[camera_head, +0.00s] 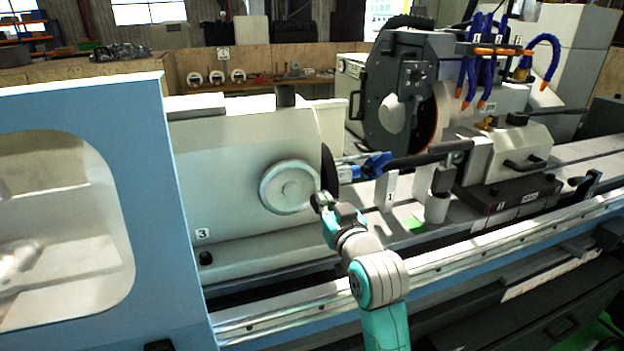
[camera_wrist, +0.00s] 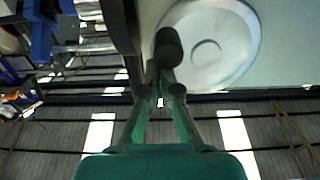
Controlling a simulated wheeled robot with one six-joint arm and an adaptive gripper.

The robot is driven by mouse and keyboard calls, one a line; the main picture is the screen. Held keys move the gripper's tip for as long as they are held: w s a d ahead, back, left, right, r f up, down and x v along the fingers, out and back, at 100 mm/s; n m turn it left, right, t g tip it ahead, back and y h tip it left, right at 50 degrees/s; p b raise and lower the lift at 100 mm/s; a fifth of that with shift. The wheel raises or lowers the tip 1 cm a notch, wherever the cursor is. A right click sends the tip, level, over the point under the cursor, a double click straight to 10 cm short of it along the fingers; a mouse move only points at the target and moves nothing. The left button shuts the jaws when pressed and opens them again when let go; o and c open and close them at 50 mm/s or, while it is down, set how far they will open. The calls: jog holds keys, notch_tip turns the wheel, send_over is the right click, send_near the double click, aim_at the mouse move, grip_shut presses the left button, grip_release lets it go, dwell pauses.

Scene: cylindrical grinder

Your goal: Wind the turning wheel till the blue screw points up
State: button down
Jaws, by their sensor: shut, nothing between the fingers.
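The turning wheel (camera_head: 289,187) is a pale round disc on the front of the cream housing. In the wrist view the wheel (camera_wrist: 222,45) fills the upper right, with a dark knob-like handle (camera_wrist: 168,47) near its left rim. My gripper (camera_head: 322,199) is at the wheel's lower right edge. In the wrist view my gripper (camera_wrist: 162,88) is shut and empty, its fingertips just below the handle; I cannot tell whether they touch it. The blue screw (camera_head: 377,164) is right of the wheel and looks tilted sideways, not upright. A blue part (camera_wrist: 42,28) shows in the wrist view.
A dark grinding-wheel guard (camera_head: 400,85) and blue hoses (camera_head: 484,60) stand to the back right. A blue-framed door (camera_head: 165,200) closes off the left. A long rail (camera_head: 290,312) runs along the machine's front below my arm.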

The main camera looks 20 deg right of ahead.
jog(key=s, duration=0.7)
dwell(0.3)
dwell(0.3)
